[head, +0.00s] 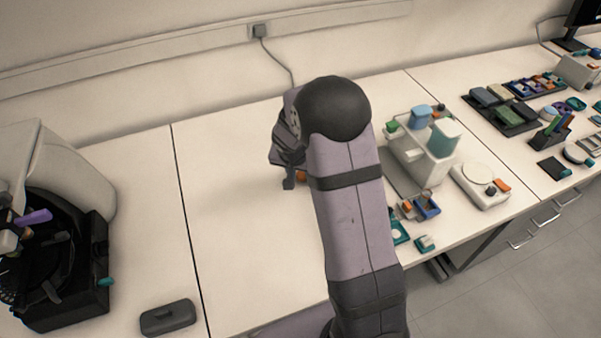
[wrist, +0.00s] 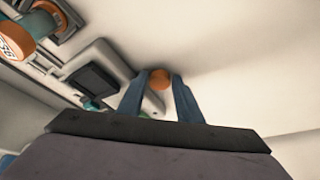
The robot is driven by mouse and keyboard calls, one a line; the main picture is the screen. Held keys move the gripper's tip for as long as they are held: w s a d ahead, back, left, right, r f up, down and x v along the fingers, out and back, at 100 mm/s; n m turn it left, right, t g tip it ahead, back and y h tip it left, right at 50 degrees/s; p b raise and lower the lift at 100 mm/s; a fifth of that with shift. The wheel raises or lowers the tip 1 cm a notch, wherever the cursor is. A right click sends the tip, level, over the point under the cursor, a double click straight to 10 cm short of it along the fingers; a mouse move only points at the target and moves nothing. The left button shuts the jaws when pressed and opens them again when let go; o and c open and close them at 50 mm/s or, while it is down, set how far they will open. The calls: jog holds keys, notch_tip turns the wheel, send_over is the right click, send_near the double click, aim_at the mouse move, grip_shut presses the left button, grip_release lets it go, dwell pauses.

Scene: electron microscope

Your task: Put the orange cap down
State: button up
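The orange cap (wrist: 160,79) sits between the two fingertips in the wrist view, touching both. My gripper (wrist: 160,80) is shut on it. In the head view, a small part of the orange cap (head: 301,176) shows beside my dark gripper (head: 292,182), over the middle bench section. My forearm hides most of the cap and part of the gripper there. I cannot tell how high the cap is above the bench top (head: 240,240).
Bare bench lies left of my gripper. A dark flat case (head: 168,316) lies at the front left, by a black round machine (head: 50,250). To the right stand a white block with teal containers (head: 425,150) and a white scale-like device (head: 480,185). An orange-and-teal object (wrist: 35,28) shows in the wrist view.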

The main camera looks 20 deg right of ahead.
jog(key=v, duration=1.2)
jog(key=s+a+f+n+g+y, duration=0.1)
jog(key=s+a+n, duration=0.1)
jog(key=s, duration=0.5)
jog(key=s+a+f+n+g, duration=0.1)
jog(key=s+a+n, duration=0.1)
jog(key=s, duration=0.6)
jog(key=s+a+f+n+g+y, duration=0.1)
jog(key=s+a+f+n, duration=0.1)
jog(key=s, duration=0.5)
jog(key=shift+s+a+n+g+y, duration=0.2)
jog(key=shift+s+n+g+y, duration=0.15)
jog(key=shift+n, duration=0.45)
jog(key=shift+c, duration=0.3)
